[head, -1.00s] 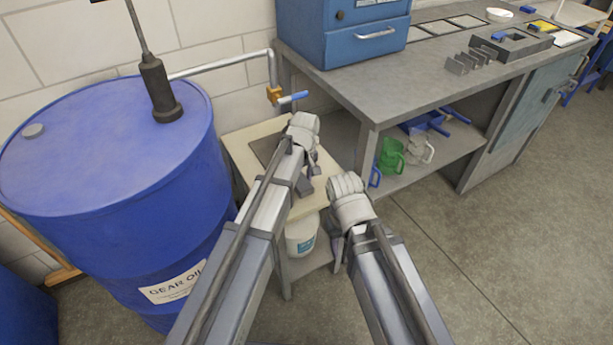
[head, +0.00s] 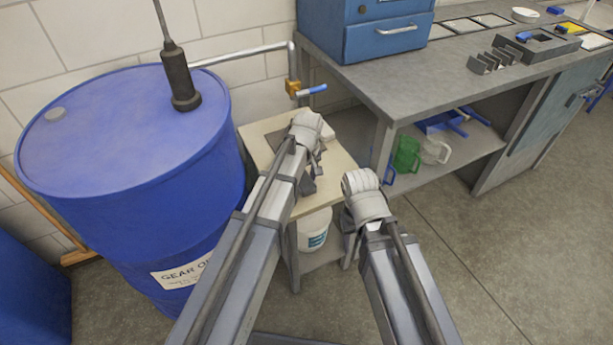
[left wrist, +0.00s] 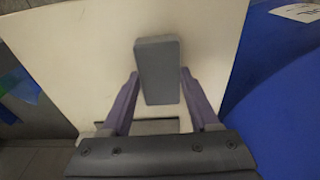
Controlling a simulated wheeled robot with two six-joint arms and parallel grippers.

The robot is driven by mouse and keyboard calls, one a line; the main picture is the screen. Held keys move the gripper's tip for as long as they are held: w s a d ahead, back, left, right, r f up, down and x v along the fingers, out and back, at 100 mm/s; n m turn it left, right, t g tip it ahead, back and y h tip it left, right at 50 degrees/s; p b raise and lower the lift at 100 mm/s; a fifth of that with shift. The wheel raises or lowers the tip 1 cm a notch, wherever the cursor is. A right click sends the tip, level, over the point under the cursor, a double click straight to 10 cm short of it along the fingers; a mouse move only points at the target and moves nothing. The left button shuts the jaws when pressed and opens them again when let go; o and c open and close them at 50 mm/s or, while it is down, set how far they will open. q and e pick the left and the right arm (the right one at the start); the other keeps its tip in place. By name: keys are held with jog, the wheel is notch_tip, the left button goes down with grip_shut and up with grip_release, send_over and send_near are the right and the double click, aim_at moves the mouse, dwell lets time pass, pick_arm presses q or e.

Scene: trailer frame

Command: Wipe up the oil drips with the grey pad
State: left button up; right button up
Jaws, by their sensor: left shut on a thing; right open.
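The grey pad (left wrist: 158,70) is between the two fingers of my left gripper (left wrist: 160,78) in the left wrist view, and the gripper is shut on it. The pad is over the cream top of a small stand (left wrist: 85,60); I cannot tell whether it touches that top. In the head view my left gripper (head: 309,184) is over the same stand (head: 333,178), partly hidden by my arm. My right gripper (head: 350,245) hangs at the stand's front right, open. I cannot make out oil drips in either view.
A blue gear oil drum (head: 130,150) with a pump stands left of the stand. A dark flat plate (head: 276,136) lies on the stand, and a white bucket (head: 314,230) is below. A grey workbench (head: 450,80) is at right. The floor at front right is clear.

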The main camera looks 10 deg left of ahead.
pick_arm(q)
jog(key=shift+s+a, duration=0.15)
jog(key=shift+r+p, duration=0.35)
jog(key=shift+p, duration=0.15)
notch_tip(320, 180, up, 5)
jog(key=p, duration=0.5)
jog(key=shift+r, duration=0.1)
jog(key=shift+r+p, duration=1.5)
jog(key=shift+p, duration=0.05)
